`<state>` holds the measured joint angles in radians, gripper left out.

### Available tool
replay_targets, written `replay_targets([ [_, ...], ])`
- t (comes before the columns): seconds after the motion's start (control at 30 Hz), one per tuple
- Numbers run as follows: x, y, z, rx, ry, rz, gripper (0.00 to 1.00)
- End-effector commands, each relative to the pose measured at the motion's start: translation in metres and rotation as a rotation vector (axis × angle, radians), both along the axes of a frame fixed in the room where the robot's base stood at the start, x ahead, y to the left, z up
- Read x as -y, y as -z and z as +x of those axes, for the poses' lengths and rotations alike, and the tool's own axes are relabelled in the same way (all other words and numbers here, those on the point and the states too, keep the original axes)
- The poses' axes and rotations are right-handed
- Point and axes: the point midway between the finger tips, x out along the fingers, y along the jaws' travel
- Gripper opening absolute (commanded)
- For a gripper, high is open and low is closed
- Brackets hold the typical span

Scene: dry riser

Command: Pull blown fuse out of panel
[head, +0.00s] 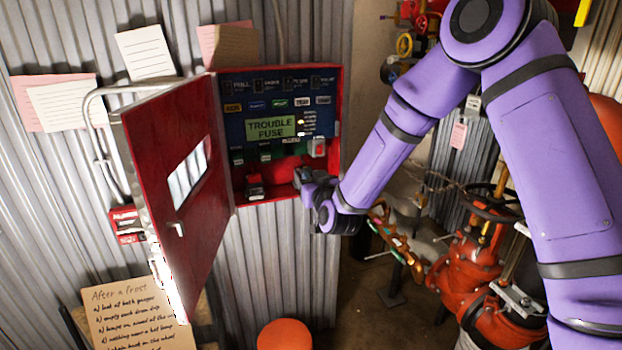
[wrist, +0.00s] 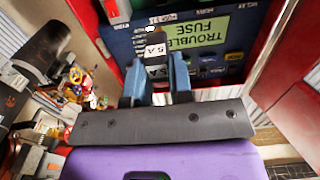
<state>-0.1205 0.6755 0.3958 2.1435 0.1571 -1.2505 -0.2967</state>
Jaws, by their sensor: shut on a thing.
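The red panel box (head: 337,110) hangs on the corrugated wall with its door (head: 188,235) swung open to the left. Its display (head: 270,127) reads "TROUBLE FUSE"; the display also shows in the wrist view (wrist: 203,32). My gripper (head: 303,180) is at the box's lower right corner. In the wrist view my gripper (wrist: 156,82) is shut on a dark fuse (wrist: 155,48) with a white "5A" label. The fuse is hidden in the head view. I cannot tell whether its far end is seated in the panel.
A small black part (head: 254,187) sits in the box's lower left. The open door stands out into the room left of my gripper. Red valves and pipes (head: 470,255) stand at the right. An orange round-topped object (head: 284,334) stands below the box.

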Motion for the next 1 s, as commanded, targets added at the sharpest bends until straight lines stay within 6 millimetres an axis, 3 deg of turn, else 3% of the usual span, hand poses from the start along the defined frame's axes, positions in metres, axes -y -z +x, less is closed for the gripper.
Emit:
replay_targets([
  [1.0, 0.012, 0.000, -0.040, 0.000, 0.000, 0.000, 0.00],
])
